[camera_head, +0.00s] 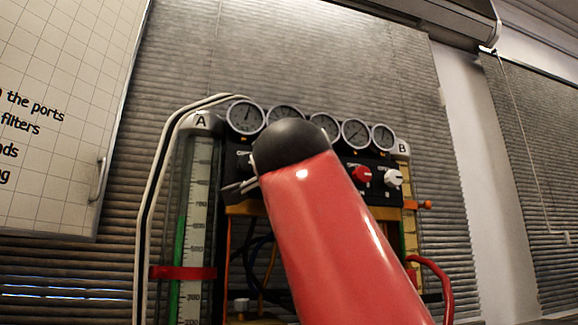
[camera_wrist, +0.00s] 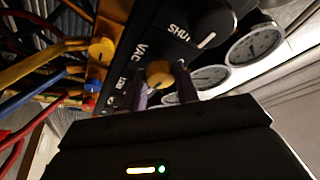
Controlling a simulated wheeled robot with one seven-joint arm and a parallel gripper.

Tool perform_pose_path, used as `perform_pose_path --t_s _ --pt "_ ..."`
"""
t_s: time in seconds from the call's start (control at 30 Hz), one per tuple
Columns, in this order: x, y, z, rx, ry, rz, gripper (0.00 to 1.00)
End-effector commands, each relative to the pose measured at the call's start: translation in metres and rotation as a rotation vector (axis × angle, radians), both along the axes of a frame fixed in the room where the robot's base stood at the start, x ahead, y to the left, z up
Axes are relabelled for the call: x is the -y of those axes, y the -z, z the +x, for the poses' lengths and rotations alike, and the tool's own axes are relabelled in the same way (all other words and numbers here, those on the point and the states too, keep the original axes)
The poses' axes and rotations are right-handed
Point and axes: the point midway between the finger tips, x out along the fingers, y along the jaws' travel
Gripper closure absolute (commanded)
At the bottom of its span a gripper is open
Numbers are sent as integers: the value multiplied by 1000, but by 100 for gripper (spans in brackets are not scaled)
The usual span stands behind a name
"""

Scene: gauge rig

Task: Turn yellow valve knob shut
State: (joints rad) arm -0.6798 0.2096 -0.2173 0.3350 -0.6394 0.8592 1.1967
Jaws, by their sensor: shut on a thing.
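The yellow valve knob (camera_wrist: 160,73) shows in the wrist view on a black panel (camera_wrist: 130,50), beside the letters "VAC". My gripper (camera_wrist: 163,87) has one finger on each side of this knob and is shut on it. The fingers partly cover the knob, so its pointer mark cannot be read. In the head view my red arm covers the left and middle of the panel, and the yellow knob is hidden there.
A black knob (camera_wrist: 206,32) near the letters "SHU" sits close to my fingers. Round gauges (camera_head: 245,117) line the rig's top. A red knob (camera_head: 361,175) and a white knob (camera_head: 393,178) are at the right. Yellow and blue hoses (camera_wrist: 45,95) crowd below the panel.

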Motion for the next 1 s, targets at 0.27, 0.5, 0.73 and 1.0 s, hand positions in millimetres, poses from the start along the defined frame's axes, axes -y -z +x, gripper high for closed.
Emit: perform_pose_path --t_s 0.27,0.5,0.73,1.0 --pt "0 1 0 -4 0 8 92" --pt "0 0 0 -3 -1 7 59" --pt "0 0 0 -2 0 6 48" --pt "-1 6 -13 1 -4 7 48"
